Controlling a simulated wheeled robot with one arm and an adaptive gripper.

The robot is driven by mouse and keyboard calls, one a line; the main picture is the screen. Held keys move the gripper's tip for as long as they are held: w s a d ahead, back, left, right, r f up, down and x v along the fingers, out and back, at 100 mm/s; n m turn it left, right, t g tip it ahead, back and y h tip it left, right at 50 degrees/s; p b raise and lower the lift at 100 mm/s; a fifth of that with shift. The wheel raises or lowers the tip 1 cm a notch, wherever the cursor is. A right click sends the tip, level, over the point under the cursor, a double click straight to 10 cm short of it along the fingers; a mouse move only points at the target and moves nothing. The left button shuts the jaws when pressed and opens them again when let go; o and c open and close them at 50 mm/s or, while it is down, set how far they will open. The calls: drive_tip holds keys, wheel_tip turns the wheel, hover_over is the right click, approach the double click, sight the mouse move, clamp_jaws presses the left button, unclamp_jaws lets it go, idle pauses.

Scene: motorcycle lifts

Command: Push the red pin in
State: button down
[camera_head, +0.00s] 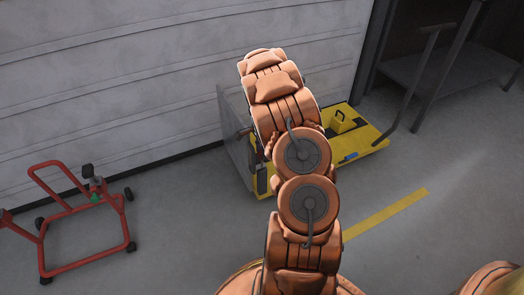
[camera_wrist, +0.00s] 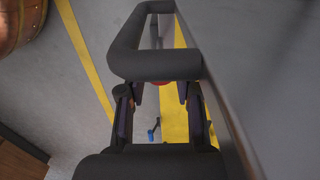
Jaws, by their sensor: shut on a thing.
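In the wrist view, a small bit of red, likely the red pin (camera_wrist: 158,84), shows under the edge of a thick dark looped bar (camera_wrist: 155,66). The rest of it is hidden. My gripper (camera_wrist: 157,93) has its two fingers at the left and right of this spot, with their tips up against the bar. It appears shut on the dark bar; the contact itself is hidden. In the head view the yellow lift (camera_head: 370,133) stands by the wall with an upright grey panel (camera_head: 236,145) at its left end. My arm covers much of that end.
A grey panel face runs close along the right of my gripper in the wrist view (camera_wrist: 240,70). A red wheeled frame (camera_head: 88,262) stands at the left. A dark bench (camera_head: 440,75) stands at the back right. The floor between red frame and lift is clear.

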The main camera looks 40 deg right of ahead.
drive_tip(key=shift+f, duration=2.5)
drive_tip(key=c, duration=0.8)
unclamp_jaws()
drive_tip(key=shift+o, duration=0.2)
drive_tip(key=shift+r, duration=0.1)
wheel_tip(320, 180, up, 12)
drive_tip(key=shift+f, duration=0.1)
